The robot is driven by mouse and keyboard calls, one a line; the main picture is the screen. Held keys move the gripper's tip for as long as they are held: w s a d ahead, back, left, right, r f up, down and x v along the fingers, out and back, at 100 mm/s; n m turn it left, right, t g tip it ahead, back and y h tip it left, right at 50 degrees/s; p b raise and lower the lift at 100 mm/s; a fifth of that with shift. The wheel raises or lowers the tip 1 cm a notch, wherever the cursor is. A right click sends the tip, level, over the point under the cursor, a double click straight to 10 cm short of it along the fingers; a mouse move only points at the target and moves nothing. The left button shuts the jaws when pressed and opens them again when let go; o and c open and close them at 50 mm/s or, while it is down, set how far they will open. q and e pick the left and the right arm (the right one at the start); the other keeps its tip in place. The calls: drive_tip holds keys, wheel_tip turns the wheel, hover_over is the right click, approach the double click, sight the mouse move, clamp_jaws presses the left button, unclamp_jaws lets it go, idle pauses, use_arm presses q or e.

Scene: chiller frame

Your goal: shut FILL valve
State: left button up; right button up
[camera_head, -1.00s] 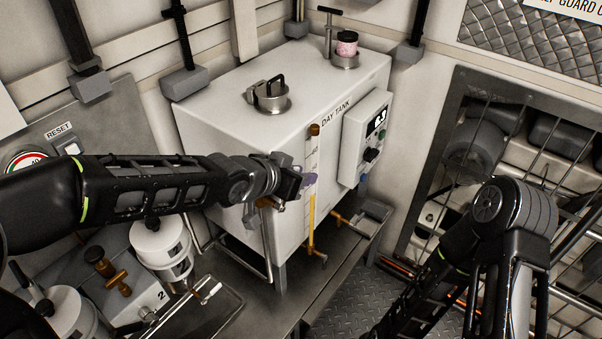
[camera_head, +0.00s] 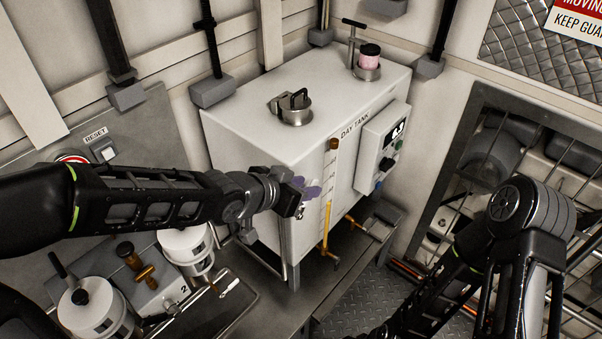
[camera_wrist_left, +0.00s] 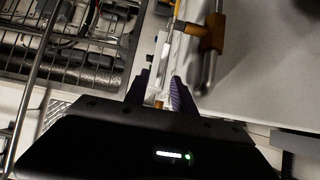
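The white day tank (camera_head: 255,140) stands in the middle of the head view. A sight tube (camera_head: 328,195) with a scale runs down its front. Brass valve parts show low on the tank, one at the tube's foot (camera_head: 334,261) and one to its right (camera_head: 355,223). No FILL label is readable, so I cannot tell which is the FILL valve. My left gripper (camera_head: 308,192), with purple fingers, is just left of the tube. In the left wrist view its fingers (camera_wrist_left: 161,92) are apart, with a white strip and an orange bit visible between them. My right gripper is out of the picture.
White canisters (camera_head: 185,245) and a brass valve (camera_head: 135,260) stand at the lower left. A control box (camera_head: 382,150) is on the tank's right. A barred frame (camera_head: 470,150) stands at the right. A metal shelf (camera_head: 300,305) lies below the tank.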

use_arm(q)
drive_tip(key=shift+s+a+r, duration=0.25)
drive_tip(key=shift+s+r, duration=0.05)
drive_tip(key=shift+s, duration=0.1)
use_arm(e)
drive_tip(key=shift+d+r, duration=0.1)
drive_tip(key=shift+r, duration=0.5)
use_arm(q)
drive_tip(key=shift+c, duration=0.4)
